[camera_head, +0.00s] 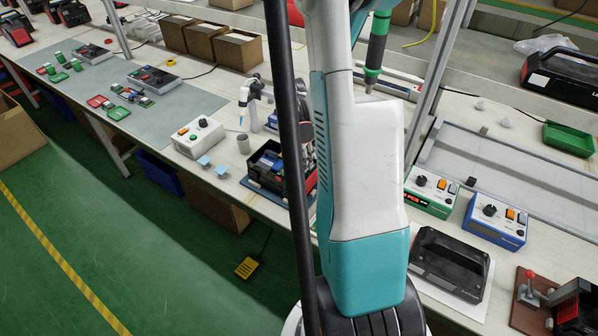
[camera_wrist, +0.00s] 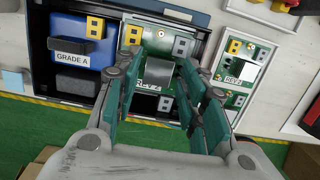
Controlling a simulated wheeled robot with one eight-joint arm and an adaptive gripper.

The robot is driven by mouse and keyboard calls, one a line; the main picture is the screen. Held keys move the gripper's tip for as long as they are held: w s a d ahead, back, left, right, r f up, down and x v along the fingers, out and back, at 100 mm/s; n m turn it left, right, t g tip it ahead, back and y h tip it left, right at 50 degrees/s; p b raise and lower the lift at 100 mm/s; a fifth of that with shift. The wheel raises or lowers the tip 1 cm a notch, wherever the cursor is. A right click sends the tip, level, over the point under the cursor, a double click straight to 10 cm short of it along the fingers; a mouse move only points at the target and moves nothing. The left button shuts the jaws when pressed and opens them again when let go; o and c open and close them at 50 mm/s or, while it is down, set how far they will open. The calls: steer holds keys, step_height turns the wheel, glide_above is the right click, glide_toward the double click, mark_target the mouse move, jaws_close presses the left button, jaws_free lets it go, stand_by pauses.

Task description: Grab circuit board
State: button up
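In the wrist view, a green circuit board (camera_wrist: 150,38) with a grey block in its middle and yellow and dark square parts lies in a dark tray (camera_wrist: 40,70). My gripper (camera_wrist: 160,68) is open, its teal fingers spread over this board, one towards each side. The grey block shows between the fingers; I see no clear grip, and cannot tell if the fingers touch the board. A second green board (camera_wrist: 238,72) marked REV2 lies to the right, partly behind the right finger. In the head view my arm hides the gripper; part of a black tray (camera_head: 262,178) shows beside it.
A blue part labelled GRADE A (camera_wrist: 72,57) lies left of the board in the wrist view. In the head view, a white control box (camera_head: 199,137) stands left of the tray. Green and blue control boxes (camera_head: 432,190) (camera_head: 495,222) and a black case (camera_head: 450,262) are right of my arm.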

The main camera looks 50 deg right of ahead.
mark_target(298, 168)
step_height(298, 168, down, 3)
steer(key=shift+d+r+b, duration=0.15)
steer(key=shift+b, duration=0.15)
steer(key=shift+c, duration=0.3)
jaws_close()
steer(key=shift+r, duration=0.15)
